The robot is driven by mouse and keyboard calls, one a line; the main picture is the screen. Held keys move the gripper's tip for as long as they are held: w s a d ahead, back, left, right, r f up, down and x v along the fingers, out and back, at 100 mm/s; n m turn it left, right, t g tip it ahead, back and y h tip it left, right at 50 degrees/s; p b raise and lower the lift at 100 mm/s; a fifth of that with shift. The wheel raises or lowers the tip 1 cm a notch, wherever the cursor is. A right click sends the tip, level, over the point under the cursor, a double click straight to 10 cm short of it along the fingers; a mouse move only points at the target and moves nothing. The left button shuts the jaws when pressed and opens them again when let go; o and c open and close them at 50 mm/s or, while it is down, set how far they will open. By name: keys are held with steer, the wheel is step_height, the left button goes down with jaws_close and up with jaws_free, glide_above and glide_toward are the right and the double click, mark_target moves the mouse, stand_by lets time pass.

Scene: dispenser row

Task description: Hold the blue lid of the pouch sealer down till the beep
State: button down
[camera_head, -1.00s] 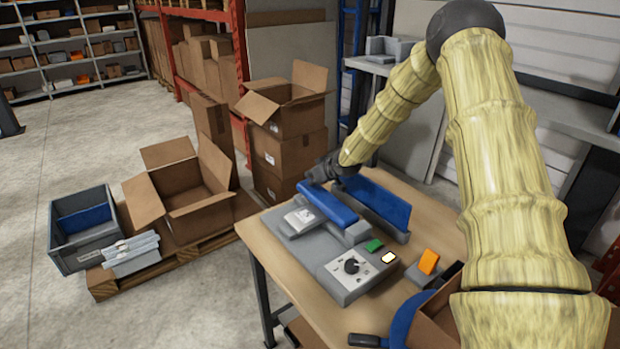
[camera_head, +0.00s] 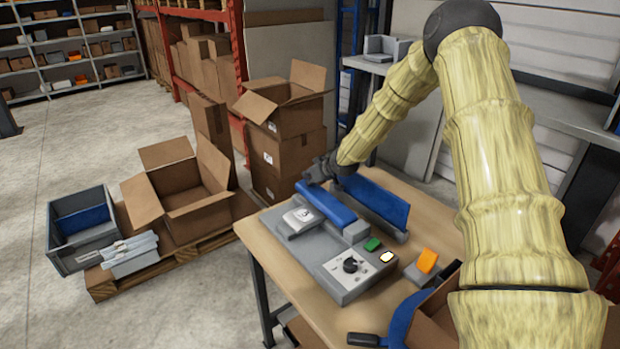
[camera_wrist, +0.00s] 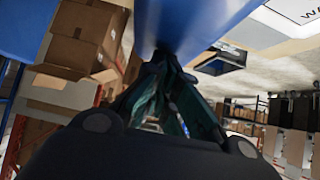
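The pouch sealer (camera_head: 325,262) is a grey machine on the wooden bench, with a long blue lid bar (camera_head: 328,204) lying along its top. A second blue panel (camera_head: 376,203) stands tilted behind the bar. A whitish packet (camera_head: 302,217) lies on the sealer's front left. My gripper (camera_head: 314,177) is at the bar's far left end, its tips small and partly hidden. In the wrist view my gripper's fingers (camera_wrist: 163,62) converge, with nothing seen between the tips. They meet the edge of a large blue surface (camera_wrist: 190,22); contact is hard to confirm.
The sealer has a black knob (camera_head: 350,265), a green button (camera_head: 373,244) and a pale, bright lamp (camera_head: 387,257). Open cartons (camera_head: 190,196) and a grey crate (camera_head: 66,252) stand left of the bench.

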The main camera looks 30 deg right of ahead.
steer(key=shift+s+a+f, duration=0.1)
steer(key=shift+s+f, duration=0.15)
steer(key=shift+f, duration=0.25)
steer(key=shift+s+a+f, duration=0.1)
steer(key=shift+s+f, duration=0.1)
steer(key=shift+f, duration=0.25)
steer(key=shift+r, duration=0.1)
steer(key=shift+w+r+p, duration=0.15)
steer(key=shift+r+p, duration=0.45)
steer(key=shift+r, duration=0.05)
steer(key=r+p, duration=0.2)
steer(key=r, duration=0.1)
steer(key=shift+w+r, duration=0.25)
steer(key=shift+w, duration=0.1)
steer(key=v, duration=0.3)
steer(key=shift+w+d+r+b, duration=0.1)
steer(key=shift+d+b, duration=0.1)
steer(key=shift+b, duration=0.1)
steer(key=shift+s+d+r, duration=0.15)
steer(key=shift+s+r, duration=0.25)
steer(key=b+v, duration=0.2)
steer(key=v, duration=0.4)
steer(key=shift+r, duration=0.4)
steer(key=shift+s, duration=0.1)
